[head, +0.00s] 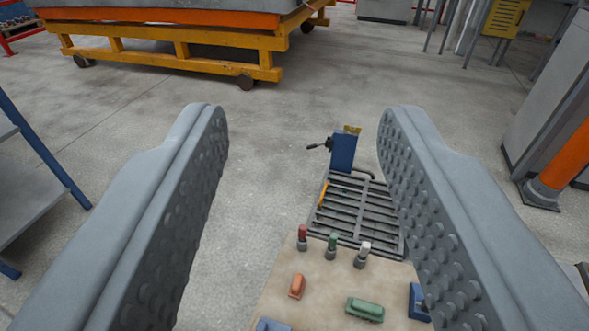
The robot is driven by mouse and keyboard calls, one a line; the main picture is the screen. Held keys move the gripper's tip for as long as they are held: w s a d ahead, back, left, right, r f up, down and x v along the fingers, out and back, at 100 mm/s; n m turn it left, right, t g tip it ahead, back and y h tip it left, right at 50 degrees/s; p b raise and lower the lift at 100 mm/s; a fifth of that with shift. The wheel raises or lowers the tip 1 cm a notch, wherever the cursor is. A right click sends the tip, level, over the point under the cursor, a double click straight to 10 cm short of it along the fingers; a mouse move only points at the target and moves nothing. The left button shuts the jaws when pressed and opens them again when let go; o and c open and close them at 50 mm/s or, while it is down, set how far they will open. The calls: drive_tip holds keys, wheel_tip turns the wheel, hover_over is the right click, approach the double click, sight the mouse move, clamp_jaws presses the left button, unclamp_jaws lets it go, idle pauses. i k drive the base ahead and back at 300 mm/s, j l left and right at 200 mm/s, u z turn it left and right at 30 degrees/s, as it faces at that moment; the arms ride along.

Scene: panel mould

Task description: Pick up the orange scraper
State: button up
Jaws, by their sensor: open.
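A small orange object (297,286), which looks like the scraper, lies on a beige tabletop (275,307) at the bottom middle of the head view. Its exact shape is too small to make out. My gripper (303,118) is open, with its two grey studded fingers wide apart and nothing between them. The orange object shows in the gap between the fingers, low in the picture and apart from both.
Red (302,236), green (332,245) and white (364,254) handled tools stand along the tabletop's far edge. A green block (365,309) and a blue item (418,303) lie to the right. Beyond is a slatted metal platform (355,215). A yellow trolley (180,47) stands far off; open floor lies between.

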sight(296, 292)
drive_tip(key=k+j+z, duration=0.1)
drive_tip(key=k, duration=0.4)
drive_tip(key=l+u, duration=0.35)
drive_tip(key=l, duration=0.35)
drive_tip(key=j+z, duration=0.4)
drive_tip(key=j, duration=0.5)
drive_tip(key=k+j+z, duration=0.1)
drive_tip(key=j+z, duration=0.35)
drive_tip(key=j, duration=0.4)
drive_tip(key=k, duration=0.65)
